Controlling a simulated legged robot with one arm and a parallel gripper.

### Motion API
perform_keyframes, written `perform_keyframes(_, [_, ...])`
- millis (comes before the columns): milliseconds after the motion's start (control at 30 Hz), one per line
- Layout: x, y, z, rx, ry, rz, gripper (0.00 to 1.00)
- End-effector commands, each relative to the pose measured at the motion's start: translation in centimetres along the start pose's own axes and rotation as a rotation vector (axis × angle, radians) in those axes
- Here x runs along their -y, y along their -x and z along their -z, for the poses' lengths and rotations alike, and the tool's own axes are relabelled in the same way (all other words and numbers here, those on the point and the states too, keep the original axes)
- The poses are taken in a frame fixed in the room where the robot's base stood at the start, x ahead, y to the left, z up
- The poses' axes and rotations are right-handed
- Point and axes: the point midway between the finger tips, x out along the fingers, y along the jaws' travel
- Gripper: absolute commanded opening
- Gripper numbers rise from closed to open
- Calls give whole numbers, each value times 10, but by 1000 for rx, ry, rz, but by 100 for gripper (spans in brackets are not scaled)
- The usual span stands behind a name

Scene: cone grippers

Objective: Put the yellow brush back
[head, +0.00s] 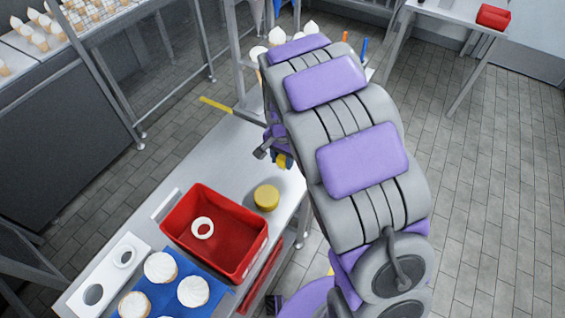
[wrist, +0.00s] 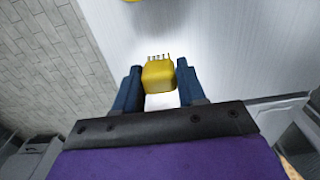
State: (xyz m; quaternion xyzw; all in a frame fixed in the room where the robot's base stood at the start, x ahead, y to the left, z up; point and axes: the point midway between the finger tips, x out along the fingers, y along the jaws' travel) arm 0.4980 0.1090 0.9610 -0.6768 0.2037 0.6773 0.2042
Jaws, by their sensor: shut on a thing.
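The yellow brush (wrist: 158,76) sits between the two dark blue fingers of my gripper (wrist: 160,88) in the wrist view, with thin dark bristle-like tips at its far end. A pale block shows just below it. In the head view my gripper (head: 281,160) is over the far right part of the metal table, partly hidden by my arm, and only small yellow bits of the brush show there. A thin yellow bar (head: 215,104) sticks out beyond the table's back edge; I cannot tell whether it belongs to the brush.
On the metal table (head: 225,165) stand a red bin (head: 180,227) with a white ring (head: 203,228), a round yellow piece (head: 266,197), a white holder with holes (head: 105,277) and a blue tray (head: 217,290) with white-topped cones. A rack with cones stands behind.

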Motion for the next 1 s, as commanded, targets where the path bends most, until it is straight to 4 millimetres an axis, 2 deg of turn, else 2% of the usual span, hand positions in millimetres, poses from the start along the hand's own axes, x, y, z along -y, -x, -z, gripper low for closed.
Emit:
perform_keyframes(67, [2, -1, 8, 0, -2, 2, 16])
perform_keyframes(267, [6, -3, 14, 1, -1, -3, 16])
perform_keyframes(500, [7, -36, 13, 2, 0, -4, 16])
perform_keyframes(867, [5, -38, 14, 2, -1, -1, 16])
perform_keyframes(900, [5, -38, 14, 2, -1, -1, 42])
perform_keyframes(1000, [6, -38, 14, 1, -1, -1, 52])
